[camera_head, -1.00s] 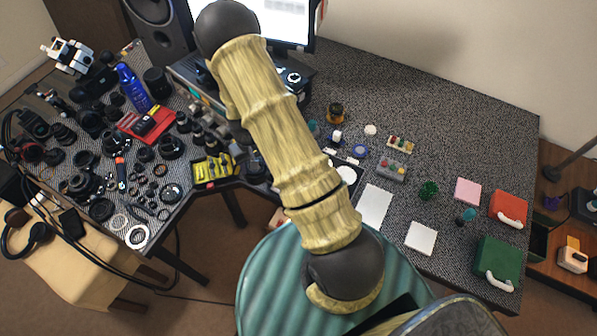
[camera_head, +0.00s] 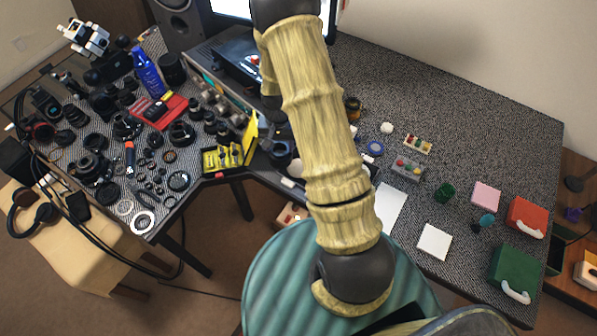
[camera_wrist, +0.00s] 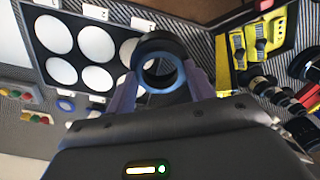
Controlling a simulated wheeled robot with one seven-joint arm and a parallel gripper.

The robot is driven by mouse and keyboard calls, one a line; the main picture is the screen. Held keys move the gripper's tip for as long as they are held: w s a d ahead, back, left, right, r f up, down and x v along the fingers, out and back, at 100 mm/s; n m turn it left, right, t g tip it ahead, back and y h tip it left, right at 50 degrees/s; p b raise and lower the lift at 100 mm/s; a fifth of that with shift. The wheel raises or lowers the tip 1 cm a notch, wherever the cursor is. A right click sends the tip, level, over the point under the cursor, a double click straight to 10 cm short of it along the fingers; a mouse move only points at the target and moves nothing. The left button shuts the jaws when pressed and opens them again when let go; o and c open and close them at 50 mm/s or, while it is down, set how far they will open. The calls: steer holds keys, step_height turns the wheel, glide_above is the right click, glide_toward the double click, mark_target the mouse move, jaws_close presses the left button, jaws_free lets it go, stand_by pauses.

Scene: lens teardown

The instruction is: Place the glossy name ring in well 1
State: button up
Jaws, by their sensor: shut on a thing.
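My gripper (camera_wrist: 160,68) shows in the wrist view, its two purple fingers shut on a dark ring (camera_wrist: 151,43), taken as the glossy name ring. The ring is held tilted, so I see into its bluish inner face. A black tray (camera_wrist: 74,21) with several round white wells lies beyond it, with the ring overlapping its right part in the picture. Small white number labels line the tray's edge; the label nearest the ring (camera_wrist: 143,24) seems to read 1. The ring appears above the tray; the gap cannot be judged. In the head view my arm hides the gripper and ring.
A yellow tool holder (camera_head: 224,158) stands near the inner corner of the desk, also right in the wrist view (camera_wrist: 262,35). A white sheet (camera_head: 391,205), a grey block with coloured buttons (camera_head: 407,171) and a blue ring (camera_head: 376,148) lie right of my arm. Lens parts crowd the left desk.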

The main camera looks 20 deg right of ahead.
steer(key=d+r+m+b, duration=0.1)
steer(key=d+m+b, duration=0.2)
steer(key=d+m, duration=0.3)
steer(key=shift+s+m+b, duration=0.35)
steer(key=shift+m+b, duration=0.05)
steer(key=shift+m, duration=0.2)
step_height(320, 180, down, 9)
steer(key=shift+s+f+p, duration=0.1)
steer(key=shift+s+p, duration=0.05)
steer(key=shift+p, duration=0.75)
steer(key=shift+f, duration=0.3)
